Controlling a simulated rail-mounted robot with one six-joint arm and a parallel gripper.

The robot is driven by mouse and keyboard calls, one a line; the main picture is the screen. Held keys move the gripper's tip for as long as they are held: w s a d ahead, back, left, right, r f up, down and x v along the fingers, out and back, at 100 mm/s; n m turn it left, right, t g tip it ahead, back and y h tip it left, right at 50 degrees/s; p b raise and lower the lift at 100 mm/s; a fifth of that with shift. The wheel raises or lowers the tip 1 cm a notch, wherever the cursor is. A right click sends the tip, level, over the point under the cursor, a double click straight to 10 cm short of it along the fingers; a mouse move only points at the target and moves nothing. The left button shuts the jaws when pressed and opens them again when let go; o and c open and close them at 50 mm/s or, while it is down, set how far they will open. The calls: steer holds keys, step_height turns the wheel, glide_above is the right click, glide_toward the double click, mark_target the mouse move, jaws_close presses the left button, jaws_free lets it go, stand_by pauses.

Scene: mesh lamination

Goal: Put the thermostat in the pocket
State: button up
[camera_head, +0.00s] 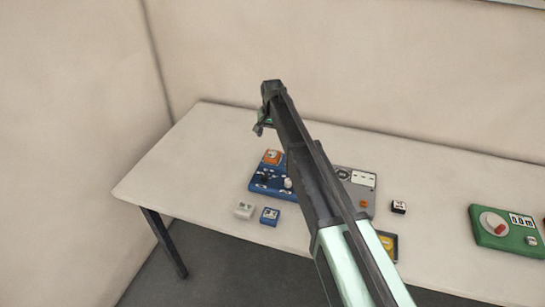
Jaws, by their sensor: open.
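My gripper (261,128) is at the far end of my arm, above the back left part of the table. It is small in view, apart from the objects, and open with nothing visible in it. I cannot tell for sure which object is the thermostat. A small white block (244,210) and a small blue block (269,217) with a pale label lie near the front edge. A blue panel (262,184) with dark and white knobs lies behind them. A grey panel (359,193) is right of my arm. No pocket is clearly identifiable; my arm hides the middle.
An orange block (272,157) sits at the blue panel's back edge. A small dark block (399,207) with a white face lies right of the grey panel. A yellow-filled dark tray (388,242) is partly hidden. The table's left end is clear.

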mark_target(272, 155)
steer(key=f+b, duration=0.9)
steer(key=f, duration=0.1)
steer(key=shift+a+f, duration=0.2)
steer(key=shift+r, duration=0.25)
steer(key=c, duration=1.1)
steer(key=shift+c, duration=0.2)
steer(key=shift+r+p, duration=0.15)
steer(key=shift+p, duration=0.15)
